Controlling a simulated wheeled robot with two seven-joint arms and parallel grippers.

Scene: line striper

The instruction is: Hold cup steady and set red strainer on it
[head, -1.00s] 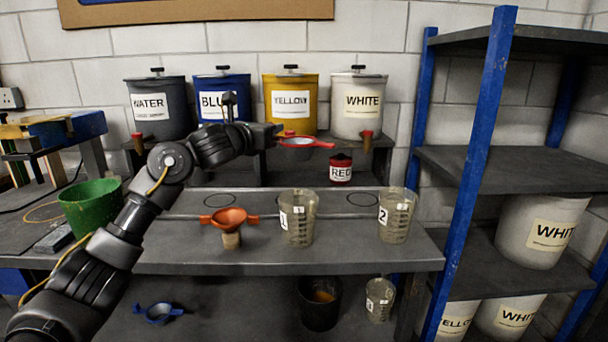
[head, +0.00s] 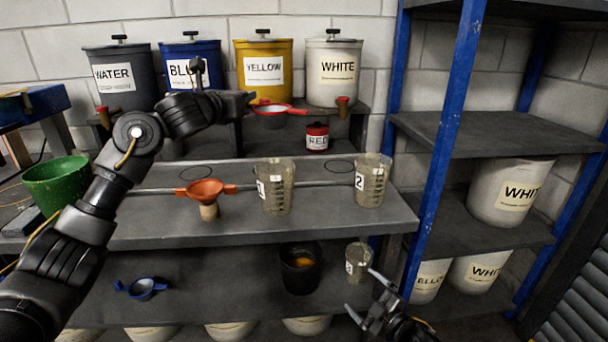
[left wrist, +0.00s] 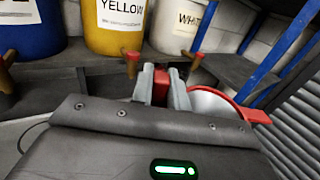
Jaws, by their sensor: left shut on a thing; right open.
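The red strainer (head: 272,118) is in the air above the back of the bench, in front of the yellow bucket. My left gripper (head: 252,97) is shut on its red handle; in the left wrist view the fingers (left wrist: 161,88) pinch the handle and the strainer bowl (left wrist: 212,103) is to the right. Clear measuring cup 1 (head: 275,190) and cup 2 (head: 372,182) stand upright on the bench, apart from the strainer. A smaller cup (head: 358,262) stands on the lower shelf. My right gripper (head: 360,290) is open and empty, just in front of and below that small cup.
A blue strainer (head: 143,288) and a dark pot (head: 301,270) are on the lower shelf. A red can (head: 316,137) stands behind. A blue rack post (head: 445,150) rises at right.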

